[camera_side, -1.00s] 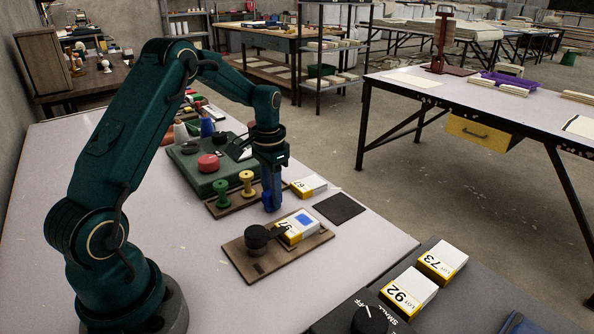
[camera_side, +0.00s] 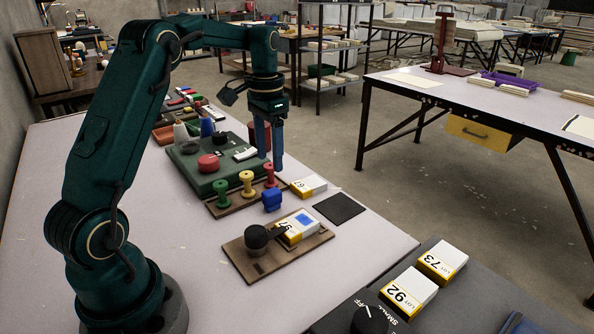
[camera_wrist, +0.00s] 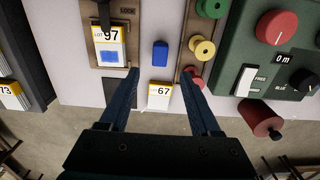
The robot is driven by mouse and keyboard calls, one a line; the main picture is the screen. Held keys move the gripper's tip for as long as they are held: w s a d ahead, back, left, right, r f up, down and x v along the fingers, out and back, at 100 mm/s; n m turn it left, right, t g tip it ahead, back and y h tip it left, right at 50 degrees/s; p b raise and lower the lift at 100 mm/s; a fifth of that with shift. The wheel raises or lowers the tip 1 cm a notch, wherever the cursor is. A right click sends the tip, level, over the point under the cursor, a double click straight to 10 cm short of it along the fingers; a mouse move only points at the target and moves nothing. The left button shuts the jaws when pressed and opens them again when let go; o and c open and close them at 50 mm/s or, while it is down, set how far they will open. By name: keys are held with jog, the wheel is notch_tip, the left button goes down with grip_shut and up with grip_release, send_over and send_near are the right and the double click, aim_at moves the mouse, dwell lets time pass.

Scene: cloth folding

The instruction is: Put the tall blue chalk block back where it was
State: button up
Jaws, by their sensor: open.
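The blue chalk block (camera_side: 272,201) stands on the bench top in the side view, between the spool rack and the wooden board with box 97. In the wrist view the blue block (camera_wrist: 160,54) shows on bare bench, apart from both of them. My gripper (camera_side: 270,164) is above and a little behind the block, fingers pointing down. In the wrist view my gripper (camera_wrist: 160,75) has its two fingers spread wide with nothing between them, clear of the block.
The rack (camera_side: 222,207) holds green, yellow and red spools. The board (camera_side: 240,262) holds a black knob and box 97 (camera_side: 299,228). Box 67 (camera_side: 309,187) and a black square pad (camera_side: 341,208) lie to the right. A green machine (camera_side: 200,174) stands behind the rack.

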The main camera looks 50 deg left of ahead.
jog(key=s+d+r+t, duration=0.3)
jog(key=s+d+r, duration=0.3)
jog(key=d+r, duration=0.3)
jog(key=s+d+f+t, duration=0.2)
jog(key=s+d+f, duration=0.3)
jog(key=s, duration=0.5)
jog(key=shift+s+d+t, duration=0.2)
jog(key=shift+d+t, duration=0.1)
jog(key=shift+d, duration=0.9)
